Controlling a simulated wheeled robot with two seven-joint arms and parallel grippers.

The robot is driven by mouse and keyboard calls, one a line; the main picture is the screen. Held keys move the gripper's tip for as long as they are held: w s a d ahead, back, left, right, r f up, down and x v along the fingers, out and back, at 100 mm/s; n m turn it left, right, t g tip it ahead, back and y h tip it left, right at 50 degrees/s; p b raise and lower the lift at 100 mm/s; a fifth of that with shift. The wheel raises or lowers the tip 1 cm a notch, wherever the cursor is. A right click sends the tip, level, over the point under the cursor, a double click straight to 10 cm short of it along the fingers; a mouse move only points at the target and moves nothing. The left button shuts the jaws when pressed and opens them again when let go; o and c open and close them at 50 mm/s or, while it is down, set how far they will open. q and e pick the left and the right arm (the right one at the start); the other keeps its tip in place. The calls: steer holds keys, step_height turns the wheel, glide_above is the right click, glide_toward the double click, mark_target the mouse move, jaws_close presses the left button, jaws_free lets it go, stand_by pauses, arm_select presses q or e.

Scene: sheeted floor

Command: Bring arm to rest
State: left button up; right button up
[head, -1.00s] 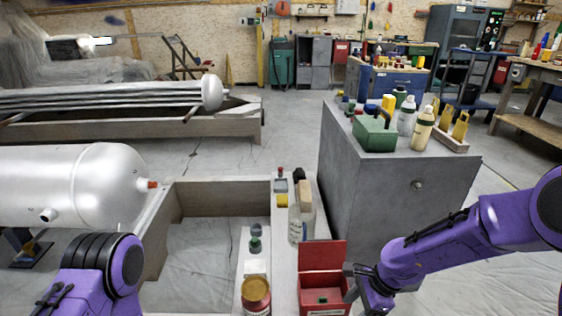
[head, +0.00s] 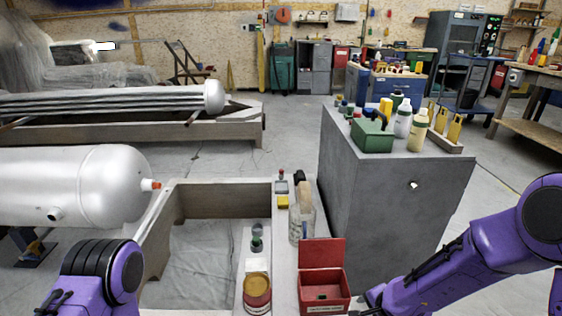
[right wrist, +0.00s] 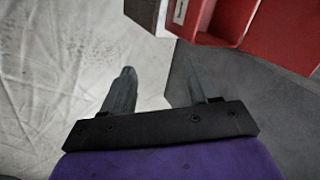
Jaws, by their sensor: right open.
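My right arm (head: 470,262) comes in from the right in the head view. Its gripper (head: 368,300) is low, just right of the open red box (head: 324,290), and mostly cut off by the bottom edge. In the right wrist view the right gripper (right wrist: 160,92) has its two fingers apart with nothing between them. The red box (right wrist: 222,20) is beyond the fingertips there, apart from them. My left arm (head: 100,275) shows at the lower left of the head view; its gripper is out of frame.
A grey cabinet (head: 390,200) stands close to the right arm, with a green toolbox (head: 372,136) and bottles on top. A wooden-walled bin (head: 222,200) lies left of the narrow ledge holding a can (head: 257,292), a clear bottle (head: 302,222) and the red box. A white tank (head: 75,187) is at left.

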steer(key=s+d+f+n+g+h, duration=0.1)
steer(key=s+d+f+n+h, duration=0.3)
steer(key=s, duration=0.9)
steer(key=s+d+f+n, duration=0.3)
steer(key=s+f, duration=0.4)
steer(key=s, duration=0.6)
step_height(320, 180, up, 24)
steer(key=s+p, duration=0.1)
steer(key=p, duration=2.4)
steer(key=shift+r+g, duration=0.2)
steer(key=shift+g, duration=0.1)
steer(key=shift+s, duration=0.1)
